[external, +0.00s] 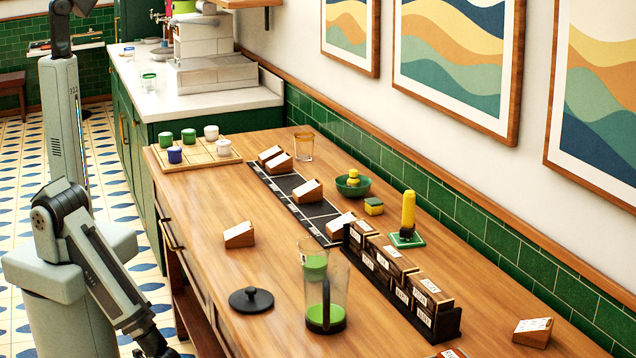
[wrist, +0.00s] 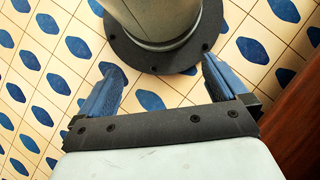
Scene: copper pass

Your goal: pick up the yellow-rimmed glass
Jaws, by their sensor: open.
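The yellow-rimmed glass (external: 304,147) is a clear, empty-looking tumbler with an amber rim. It stands upright at the far end of the wooden table, close to the green-tiled wall. My gripper (external: 158,347) is low at the bottom of the external view, beside the table's left side and far from the glass; part of it is cut off. In the wrist view my gripper (wrist: 163,86) has its two blue fingers spread wide, with nothing between them but floor and a round grey base behind. The glass is not in the wrist view.
A glass pitcher (external: 326,300) with green liquid, a green-filled glass (external: 314,260) and a black lid (external: 251,299) stand nearer me. A cup board (external: 195,153), label blocks (external: 280,163) and a green bowl (external: 352,187) are around the glass. The table's left-middle is mostly clear.

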